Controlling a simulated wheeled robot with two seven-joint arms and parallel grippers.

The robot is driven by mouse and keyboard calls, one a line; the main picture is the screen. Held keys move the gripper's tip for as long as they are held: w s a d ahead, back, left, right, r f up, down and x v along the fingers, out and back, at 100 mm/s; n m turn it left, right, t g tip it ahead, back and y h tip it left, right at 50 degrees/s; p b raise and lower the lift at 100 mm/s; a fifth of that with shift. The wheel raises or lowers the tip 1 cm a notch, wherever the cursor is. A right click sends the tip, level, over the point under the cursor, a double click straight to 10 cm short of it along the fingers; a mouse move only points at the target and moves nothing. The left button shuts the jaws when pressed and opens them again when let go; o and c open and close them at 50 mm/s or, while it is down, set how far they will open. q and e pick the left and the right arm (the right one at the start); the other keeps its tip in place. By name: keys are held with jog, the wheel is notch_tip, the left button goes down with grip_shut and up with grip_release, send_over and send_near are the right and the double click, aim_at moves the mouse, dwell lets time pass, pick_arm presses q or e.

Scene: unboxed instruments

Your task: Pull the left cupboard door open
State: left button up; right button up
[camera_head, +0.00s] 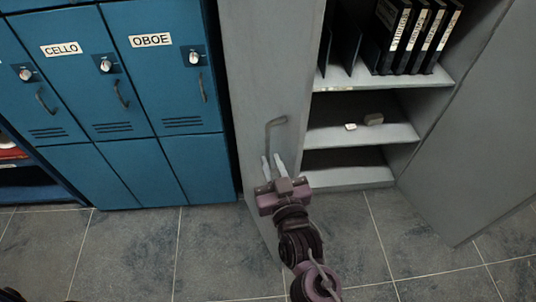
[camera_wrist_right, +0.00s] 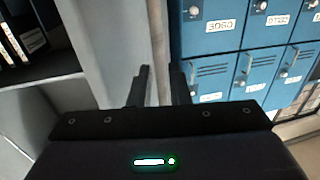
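The left cupboard door (camera_head: 262,70) is a grey panel standing ajar, and the cupboard's shelves show to its right. Its bent grey handle (camera_head: 276,122) is on the visible face. My right gripper (camera_head: 273,163) is at the door, with its two pale fingers apart just below the handle's top bend. I cannot tell whether the fingers touch the door or handle.
Blue lockers (camera_head: 150,95) stand left of the door. The right cupboard door (camera_head: 475,130) stands open at the right. The tiled floor (camera_head: 130,255) in front is clear.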

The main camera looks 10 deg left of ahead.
jog(key=shift+v, duration=1.55)
